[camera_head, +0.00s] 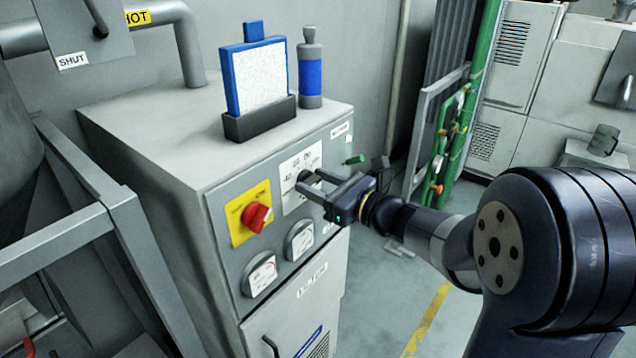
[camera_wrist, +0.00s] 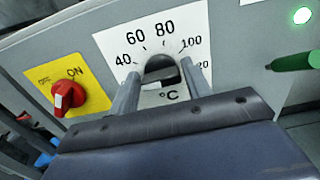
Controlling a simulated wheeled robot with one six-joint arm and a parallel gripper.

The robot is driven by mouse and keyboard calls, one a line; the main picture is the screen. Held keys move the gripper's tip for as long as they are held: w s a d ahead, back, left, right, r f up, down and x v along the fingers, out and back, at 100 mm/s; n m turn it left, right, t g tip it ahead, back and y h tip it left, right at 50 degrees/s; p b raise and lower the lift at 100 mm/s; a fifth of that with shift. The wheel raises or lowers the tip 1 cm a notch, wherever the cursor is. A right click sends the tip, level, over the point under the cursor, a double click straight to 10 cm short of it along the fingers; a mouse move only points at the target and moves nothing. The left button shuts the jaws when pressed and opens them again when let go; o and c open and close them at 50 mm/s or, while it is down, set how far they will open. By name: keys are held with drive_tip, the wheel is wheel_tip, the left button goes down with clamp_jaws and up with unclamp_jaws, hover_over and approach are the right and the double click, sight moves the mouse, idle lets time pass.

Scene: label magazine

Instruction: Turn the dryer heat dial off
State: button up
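The heat dial (camera_wrist: 160,70) is a dark round knob on a white scale plate (camera_wrist: 112,42) marked 40 to 120 °C, on the front of the grey dryer cabinet. The scale plate (camera_head: 290,165) also shows in the head view, with the knob partly hidden by the fingers. My gripper (camera_head: 310,183) reaches in from the right to the plate. In the wrist view my gripper (camera_wrist: 161,72) has its two fingers apart, one on each side of the dial. I cannot tell whether they touch it. The knob's pointer position is unclear.
A red switch (camera_head: 258,217) on a yellow plate sits left of the dial. Two gauges (camera_head: 262,273) are below. A green handle (camera_wrist: 290,62) sticks out at right, under a lit green lamp (camera_wrist: 302,15). A blue-framed panel (camera_head: 257,75) and a bottle (camera_head: 310,75) stand on top.

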drive_tip(key=c, duration=0.6)
drive_tip(key=shift+f, duration=0.1)
drive_tip(key=shift+f+n+b, duration=0.1)
drive_tip(key=shift+n+b, duration=0.2)
drive_tip(key=shift+b, duration=0.6)
drive_tip(key=shift+n+b, duration=0.6)
drive_tip(key=shift+b, duration=0.3)
drive_tip(key=shift+r, duration=0.2)
drive_tip(key=o, duration=1)
drive_tip(key=shift+c, duration=0.2)
drive_tip(key=shift+s, duration=0.1)
